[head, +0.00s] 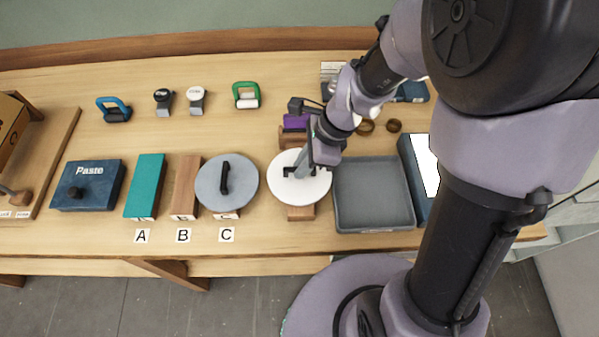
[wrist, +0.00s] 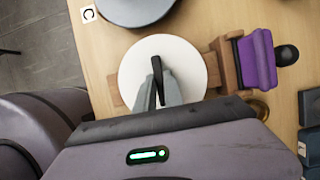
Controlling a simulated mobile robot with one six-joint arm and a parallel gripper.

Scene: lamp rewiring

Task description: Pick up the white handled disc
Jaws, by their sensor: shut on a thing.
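The white handled disc (head: 313,193) lies level at the middle of the bench, with a wooden piece showing beneath it at its front edge. It also shows in the wrist view (wrist: 137,66) as a round white plate with a dark bar handle. My gripper (head: 292,172) is over the disc from above, its grey fingers shut on the dark handle; in the wrist view the fingertips (wrist: 157,88) sit at either side of the handle. Part of the disc is hidden by the fingers. I cannot tell whether the disc is clear of its support.
A grey handled disc (head: 210,189) stands left of the white one, near label C. A grey tray (head: 374,215) is close on the right. A purple block (head: 296,122) on a wooden holder is just behind. A teal block (head: 146,184) and Paste box (head: 87,198) are farther left.

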